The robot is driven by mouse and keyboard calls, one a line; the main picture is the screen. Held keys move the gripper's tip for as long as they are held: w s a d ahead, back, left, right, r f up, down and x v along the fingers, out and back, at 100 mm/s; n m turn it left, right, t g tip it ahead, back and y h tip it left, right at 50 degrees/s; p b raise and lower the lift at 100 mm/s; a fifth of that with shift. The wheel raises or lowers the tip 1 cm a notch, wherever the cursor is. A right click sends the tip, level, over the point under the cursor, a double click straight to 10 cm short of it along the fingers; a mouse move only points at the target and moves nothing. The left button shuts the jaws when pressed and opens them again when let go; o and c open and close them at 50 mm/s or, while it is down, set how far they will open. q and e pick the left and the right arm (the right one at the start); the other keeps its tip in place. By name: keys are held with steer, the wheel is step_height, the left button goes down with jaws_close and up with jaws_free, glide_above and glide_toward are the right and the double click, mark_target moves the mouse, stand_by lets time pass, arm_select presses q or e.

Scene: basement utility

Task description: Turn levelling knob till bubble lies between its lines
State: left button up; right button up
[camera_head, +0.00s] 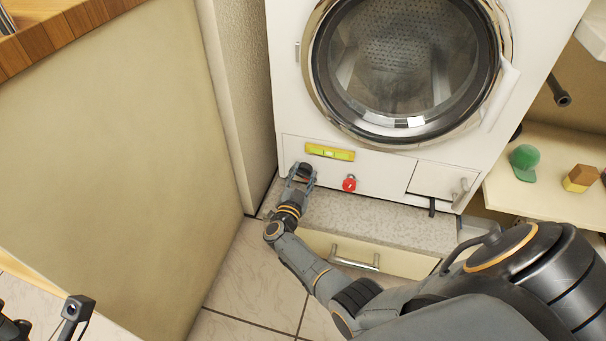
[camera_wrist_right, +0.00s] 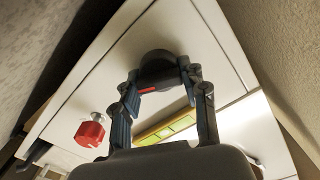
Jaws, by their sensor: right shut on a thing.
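The dark round levelling knob (camera_head: 305,168) is low on the front of the white machine, left of centre. In the right wrist view the knob (camera_wrist_right: 157,66) shows a red mark on its side. My right gripper (camera_head: 303,175) is shut on the knob, one finger on either side. The yellow-green bubble level (camera_head: 318,150) sits just above and right of the knob; it also shows in the right wrist view (camera_wrist_right: 150,138), partly behind a finger. The bubble's place against its lines is too small to tell. Part of my left gripper (camera_head: 74,308) shows at the lower left, cut off.
A red knob (camera_head: 349,183) is close right of my right gripper. The machine (camera_head: 290,90) stands on a speckled plinth (camera_head: 385,222) above a drawer with a handle (camera_head: 355,258). A wall is close on the left. A shelf (camera_head: 540,205) at right holds small objects.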

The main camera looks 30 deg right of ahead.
steer(key=o, duration=1.2)
steer(key=shift+c, duration=0.2)
steer(key=v, duration=0.7)
steer(key=shift+s+a, duration=0.2)
